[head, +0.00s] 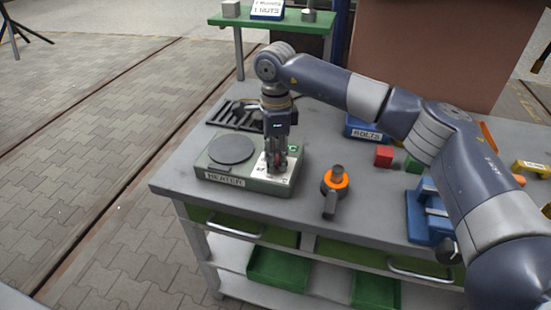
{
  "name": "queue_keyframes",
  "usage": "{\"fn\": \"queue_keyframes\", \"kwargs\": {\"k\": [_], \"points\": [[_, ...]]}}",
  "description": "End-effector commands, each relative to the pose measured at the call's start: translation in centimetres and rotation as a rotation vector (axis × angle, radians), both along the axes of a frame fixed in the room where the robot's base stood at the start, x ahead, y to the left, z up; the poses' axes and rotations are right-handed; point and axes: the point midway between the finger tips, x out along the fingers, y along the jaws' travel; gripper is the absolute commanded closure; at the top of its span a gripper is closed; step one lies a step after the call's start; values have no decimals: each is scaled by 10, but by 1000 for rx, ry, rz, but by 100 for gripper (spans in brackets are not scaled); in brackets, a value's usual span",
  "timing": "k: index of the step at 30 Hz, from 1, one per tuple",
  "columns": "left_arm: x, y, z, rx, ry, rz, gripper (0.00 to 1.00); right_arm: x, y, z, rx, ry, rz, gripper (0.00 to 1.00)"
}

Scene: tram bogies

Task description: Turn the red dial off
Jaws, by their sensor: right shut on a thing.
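A green heater box labelled HEATER (224,180) sits at the left front of the grey bench, with a dark round plate (231,150) on its left part. My right gripper (276,168) points down over the white panel on the heater's right part. It is shut on the red dial (275,156), of which only a little red shows between the fingers. The dial's pointer and setting are hidden. My left gripper is out of view.
An orange and black tool (334,184) lies right of the heater on the bench (300,213). Behind are a dark tool tray (232,113), a blue BOLTS bin (366,130) and a red block (384,156). A blue vise (428,213) stands right.

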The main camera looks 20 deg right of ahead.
Motion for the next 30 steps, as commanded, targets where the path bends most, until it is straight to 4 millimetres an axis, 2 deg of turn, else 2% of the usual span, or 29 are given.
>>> {"fn": "queue_keyframes", "kwargs": {"k": [20,21,22,23,30], "points": [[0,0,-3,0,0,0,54,1,1,1,1,-3,57,95],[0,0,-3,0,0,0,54,1,1,1,1,-3,57,62],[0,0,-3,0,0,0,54,1,1,1,1,-3,57,55],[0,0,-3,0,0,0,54,1,1,1,2,-2,57,51],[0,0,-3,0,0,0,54,0,0,0,1,-1,56,51]]}}
